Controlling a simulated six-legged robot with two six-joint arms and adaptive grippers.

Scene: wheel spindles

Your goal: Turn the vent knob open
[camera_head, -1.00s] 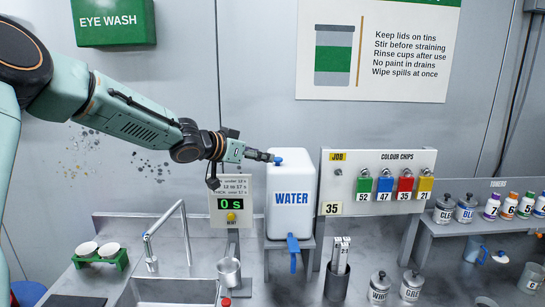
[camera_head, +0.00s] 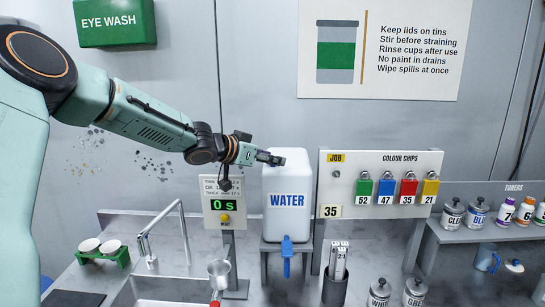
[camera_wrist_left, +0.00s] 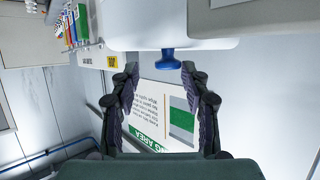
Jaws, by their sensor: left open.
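The white water container (camera_head: 288,182) with blue WATER lettering stands on a metal shelf behind the sink. Its blue vent knob (camera_wrist_left: 172,60) shows in the left wrist view on the container's top, with that view turned upside down. In the head view the knob is hidden behind my left gripper (camera_head: 272,159). My left gripper is open and empty at the container's top. In the left wrist view its two fingertips (camera_wrist_left: 161,72) are spread, with the knob just beyond them and between their lines. I cannot tell whether either finger touches it. My right gripper is not in view.
A blue tap (camera_head: 286,258) is at the container's lower front. A green timer display (camera_head: 222,206) stands to the left, and a colour chips board (camera_head: 382,183) to the right. A curved faucet (camera_head: 184,225) rises over the sink. The wall behind is flat.

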